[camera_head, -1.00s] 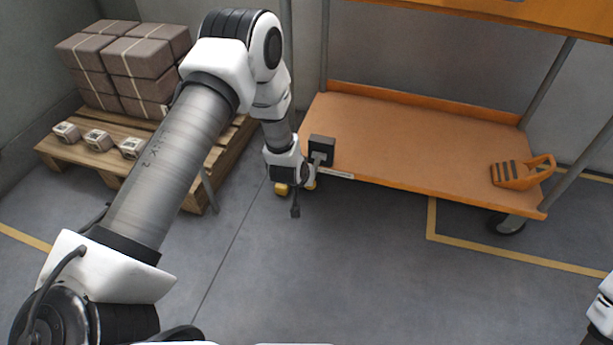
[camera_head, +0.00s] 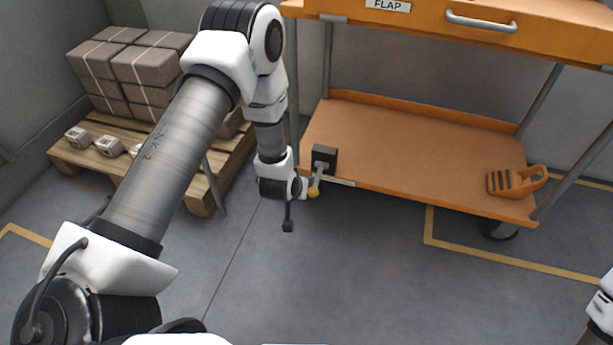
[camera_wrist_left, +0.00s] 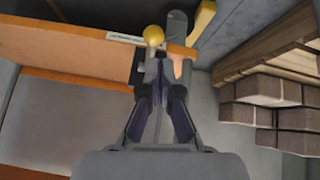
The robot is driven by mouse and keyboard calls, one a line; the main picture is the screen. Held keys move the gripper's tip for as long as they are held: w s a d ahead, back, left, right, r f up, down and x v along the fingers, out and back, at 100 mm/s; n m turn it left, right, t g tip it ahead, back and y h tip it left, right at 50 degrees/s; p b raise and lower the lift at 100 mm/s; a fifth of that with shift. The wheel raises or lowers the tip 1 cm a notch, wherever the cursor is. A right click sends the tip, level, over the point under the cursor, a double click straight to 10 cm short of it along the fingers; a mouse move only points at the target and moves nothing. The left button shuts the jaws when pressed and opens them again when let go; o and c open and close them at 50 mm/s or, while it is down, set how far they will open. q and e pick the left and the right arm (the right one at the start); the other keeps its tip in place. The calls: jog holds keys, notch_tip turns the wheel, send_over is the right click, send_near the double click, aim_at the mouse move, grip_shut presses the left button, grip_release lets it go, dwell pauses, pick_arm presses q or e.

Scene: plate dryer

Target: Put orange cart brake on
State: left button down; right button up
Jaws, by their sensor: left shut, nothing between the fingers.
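The orange cart (camera_head: 420,150) stands at the upper right in the head view. At its lower shelf's front left corner is a black box (camera_head: 324,157) with a short grey lever ending in a yellow knob (camera_head: 314,192). My left gripper (camera_head: 303,188) is at the knob's left, close to it; whether they touch is unclear. In the left wrist view, the gripper (camera_wrist_left: 158,62) is shut and empty, its fingertips just below the yellow knob (camera_wrist_left: 153,36) in the picture. Part of my right arm shows at the right edge; its gripper is not in view.
An orange block with a handle (camera_head: 515,181) lies on the lower shelf's right end. A wooden pallet (camera_head: 190,190) with stacked brown boxes (camera_head: 130,75) stands left, behind my left arm. A cart wheel (camera_head: 500,230) is at the right. The floor in front is clear.

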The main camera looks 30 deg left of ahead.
pick_arm(q)
jog(key=s, duration=0.2)
jog(key=s+r, duration=0.1)
jog(key=shift+d+r+p, duration=0.1)
jog(key=shift+d+p, duration=0.2)
jog(key=shift+p, duration=0.05)
